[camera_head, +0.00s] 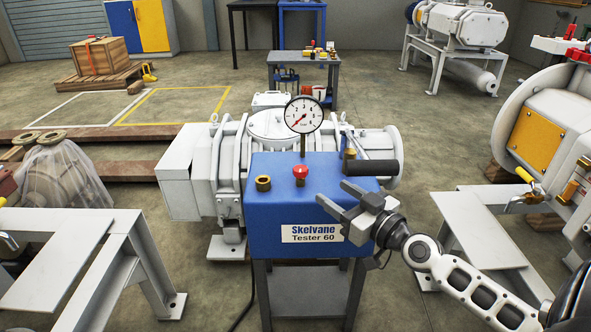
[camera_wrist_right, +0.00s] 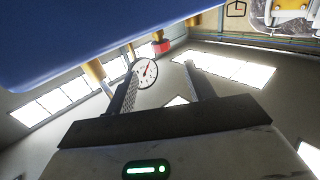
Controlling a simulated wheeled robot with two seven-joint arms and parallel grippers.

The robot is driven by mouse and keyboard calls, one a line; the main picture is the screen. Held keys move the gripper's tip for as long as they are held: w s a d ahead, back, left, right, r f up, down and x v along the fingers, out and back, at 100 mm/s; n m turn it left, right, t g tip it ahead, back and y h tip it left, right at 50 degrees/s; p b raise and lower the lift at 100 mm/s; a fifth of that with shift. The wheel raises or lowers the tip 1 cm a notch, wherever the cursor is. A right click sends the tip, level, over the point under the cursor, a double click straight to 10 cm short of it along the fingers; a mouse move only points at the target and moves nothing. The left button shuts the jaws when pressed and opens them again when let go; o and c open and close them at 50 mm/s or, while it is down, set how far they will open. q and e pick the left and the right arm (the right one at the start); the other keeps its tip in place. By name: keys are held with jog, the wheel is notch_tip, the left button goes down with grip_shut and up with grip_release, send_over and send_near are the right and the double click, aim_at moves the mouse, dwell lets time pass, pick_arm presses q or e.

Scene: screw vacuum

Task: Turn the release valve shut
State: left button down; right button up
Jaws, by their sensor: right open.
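The blue tester box (camera_head: 262,218), labelled "Skelvane Tester 60", stands on a grey stand. On its top are a red knob (camera_head: 300,172) on a brass stem, which looks like the release valve, a brass fitting (camera_head: 263,183) and a black handle (camera_head: 370,167). A round white gauge (camera_head: 303,115) rises behind the knob, its red needle pointing lower left. My right gripper (camera_head: 335,194) is open and empty in front of the box, below and right of the knob. In the right wrist view, the red knob (camera_wrist_right: 161,47) shows beyond the open fingers (camera_wrist_right: 160,70). My left gripper is out of view.
A white pump (camera_head: 270,125) sits right behind the box. Grey metal benches stand at left (camera_head: 75,240) and right (camera_head: 485,225). A plastic-covered item (camera_head: 60,180) is at far left. A small tool table (camera_head: 303,65) stands farther back, with open floor around it.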

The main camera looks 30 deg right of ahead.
aim_at(296, 167)
jog(key=w, duration=0.4)
jog(key=w+a+p, duration=0.1)
jog(key=w, duration=0.7)
jog(key=shift+w+a+p, duration=0.25)
jog(key=shift+a+p, duration=0.1)
jog(key=shift+w, duration=0.6)
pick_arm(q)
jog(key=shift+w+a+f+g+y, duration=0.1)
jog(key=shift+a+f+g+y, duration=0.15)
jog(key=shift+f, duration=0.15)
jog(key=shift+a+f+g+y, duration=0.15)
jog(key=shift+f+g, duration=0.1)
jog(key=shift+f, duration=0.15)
pick_arm(e)
jog(key=c, duration=1)
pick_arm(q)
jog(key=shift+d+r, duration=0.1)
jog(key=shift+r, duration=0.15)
pick_arm(e)
jog(key=shift+o, duration=0.2)
